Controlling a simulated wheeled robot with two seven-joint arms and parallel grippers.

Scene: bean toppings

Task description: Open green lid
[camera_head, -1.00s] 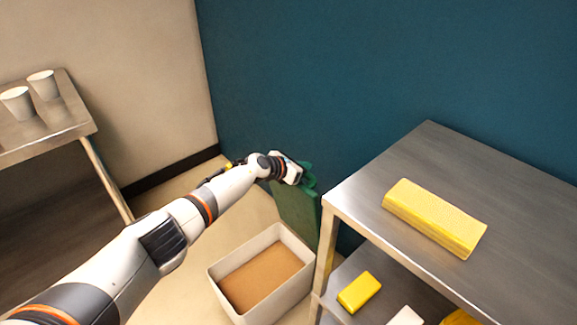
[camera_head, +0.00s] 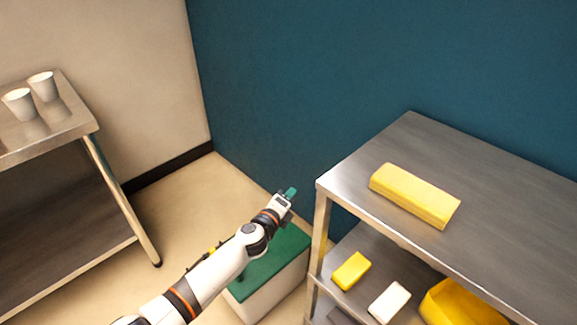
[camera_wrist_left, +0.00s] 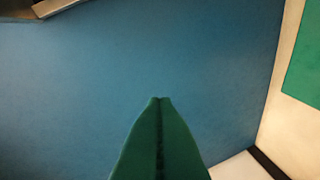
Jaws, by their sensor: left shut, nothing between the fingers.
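The green lid (camera_head: 288,246) lies flat over the top of the white box (camera_head: 270,298) on the floor, beside the steel table. The box's inside is hidden. My left gripper (camera_head: 291,192) is above the far side of the lid, with its green fingers shut and nothing between them. My forearm covers part of the lid. In the left wrist view the shut green fingers (camera_wrist_left: 160,100) point towards the blue wall. A flat green surface, which looks like the lid, shows at the right edge of that view (camera_wrist_left: 305,62). My right gripper is not in view.
The steel table (camera_head: 345,180) stands close on the right, with a yellow block (camera_head: 415,195) on top and yellow and white items on its lower shelf. The blue wall (camera_head: 300,90) is behind. A left table (camera_head: 60,125) holds paper cups. Floor between is clear.

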